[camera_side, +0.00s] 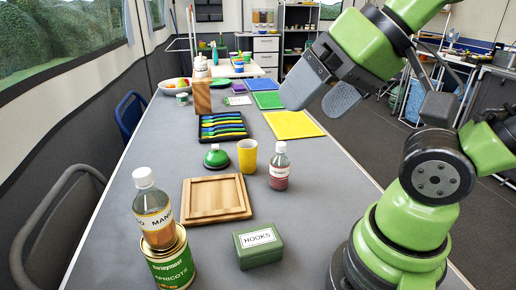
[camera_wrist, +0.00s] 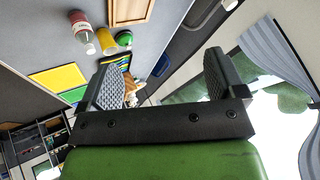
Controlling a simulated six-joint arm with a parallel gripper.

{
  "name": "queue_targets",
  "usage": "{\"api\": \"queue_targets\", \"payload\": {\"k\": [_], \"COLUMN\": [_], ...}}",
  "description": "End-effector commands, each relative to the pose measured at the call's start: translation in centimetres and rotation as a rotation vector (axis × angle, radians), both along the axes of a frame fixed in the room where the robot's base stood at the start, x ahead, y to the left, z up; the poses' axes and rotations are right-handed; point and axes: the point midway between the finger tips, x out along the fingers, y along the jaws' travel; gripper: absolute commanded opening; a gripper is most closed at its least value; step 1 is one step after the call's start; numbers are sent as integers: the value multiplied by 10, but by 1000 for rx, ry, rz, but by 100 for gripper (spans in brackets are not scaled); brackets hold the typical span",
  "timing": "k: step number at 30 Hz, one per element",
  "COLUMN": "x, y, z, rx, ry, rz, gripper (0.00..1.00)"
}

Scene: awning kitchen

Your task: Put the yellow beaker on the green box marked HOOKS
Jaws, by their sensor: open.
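The yellow beaker (camera_side: 247,157) stands upright on the grey table, between a green-domed object and a bottle with red contents. It also shows in the wrist view (camera_wrist: 106,41). The green box marked HOOKS (camera_side: 258,246) sits at the front of the table, its label on the lid; I see nothing on top of it. My gripper (camera_side: 321,96) is open and empty, raised above the table's right side, beyond and to the right of the beaker. In the wrist view its two fingers (camera_wrist: 163,82) are spread wide with nothing between them.
A bottle with red contents (camera_side: 279,168) stands just right of the beaker, the green-domed object (camera_side: 215,157) just left. A wooden tray (camera_side: 188,202) lies in front. A MANGO bottle (camera_side: 152,207) stands on an apricots can (camera_side: 172,264). A cutlery tray (camera_side: 222,137) and yellow sheet (camera_side: 307,125) lie behind.

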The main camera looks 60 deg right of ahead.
Motion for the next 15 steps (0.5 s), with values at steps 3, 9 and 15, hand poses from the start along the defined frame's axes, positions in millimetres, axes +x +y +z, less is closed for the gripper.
{"api": "queue_targets", "payload": {"k": [3,9,15], "x": [1,37,117], "y": [0,1,-14], "z": [0,2,-14], "rx": [0,23,32], "ry": [-1,-25,-88], "rz": [0,-12,-112], "gripper": [89,89,89]}}
